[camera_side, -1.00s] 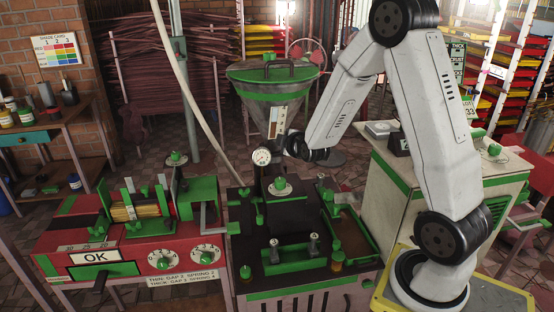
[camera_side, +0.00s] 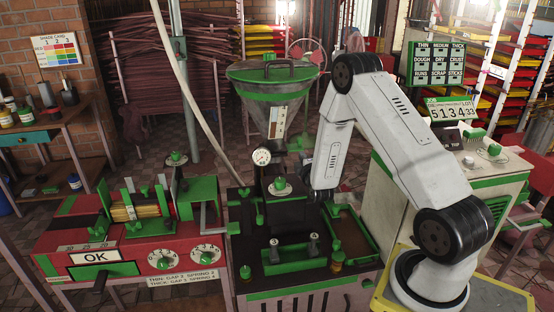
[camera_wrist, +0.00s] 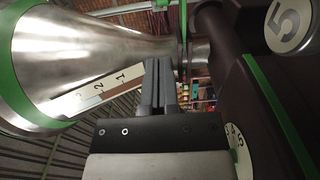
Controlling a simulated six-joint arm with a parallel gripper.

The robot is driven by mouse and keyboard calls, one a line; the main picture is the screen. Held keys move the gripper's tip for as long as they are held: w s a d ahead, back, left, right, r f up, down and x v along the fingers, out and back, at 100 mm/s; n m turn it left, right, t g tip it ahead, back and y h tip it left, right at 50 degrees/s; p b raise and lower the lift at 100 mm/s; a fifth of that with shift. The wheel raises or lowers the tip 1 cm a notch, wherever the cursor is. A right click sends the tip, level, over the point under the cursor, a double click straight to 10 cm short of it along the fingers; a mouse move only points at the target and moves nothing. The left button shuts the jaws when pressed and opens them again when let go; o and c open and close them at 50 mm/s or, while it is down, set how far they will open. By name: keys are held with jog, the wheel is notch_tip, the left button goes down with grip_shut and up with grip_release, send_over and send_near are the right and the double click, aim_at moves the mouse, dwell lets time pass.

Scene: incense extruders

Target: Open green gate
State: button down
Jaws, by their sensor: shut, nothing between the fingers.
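The green-banded steel hopper (camera_side: 272,98) stands over the dark extruder body (camera_side: 250,215) in the side view. In the wrist view the hopper (camera_wrist: 75,55) fills the left and narrows into a neck towards the upper right. A thin green-edged plate (camera_wrist: 183,18) crosses near that neck; it may be the green gate, but I cannot tell how far it is open. My gripper (camera_wrist: 160,68) is shut and empty, its fingertips in front of the hopper's narrow end. I cannot tell whether they touch it. In the side view my gripper is hidden or too dark to make out.
The dark machine body (camera_wrist: 225,80) with a round "5" plate (camera_wrist: 290,24) is close on the right in the wrist view. A pressure gauge (camera_side: 262,157) sits below the hopper. The red bench (camera_side: 130,245) is left, the pale cabinet (camera_side: 400,200) right.

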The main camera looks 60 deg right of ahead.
jog(key=shift+w+d, duration=0.1)
jog(key=x, duration=0.9)
jog(key=shift+w+d, duration=0.25)
dwell(0.3)
jog(key=shift+f, duration=0.15)
jog(key=s+d, duration=0.3)
jog(key=shift+s+d, duration=0.2)
jog(key=shift+d, duration=0.05)
dwell(0.3)
jog(key=shift+s+a, duration=0.1)
jog(key=v, duration=0.9)
jog(key=shift+s+a, duration=0.25)
jog(key=shift+s, duration=0.05)
dwell(0.3)
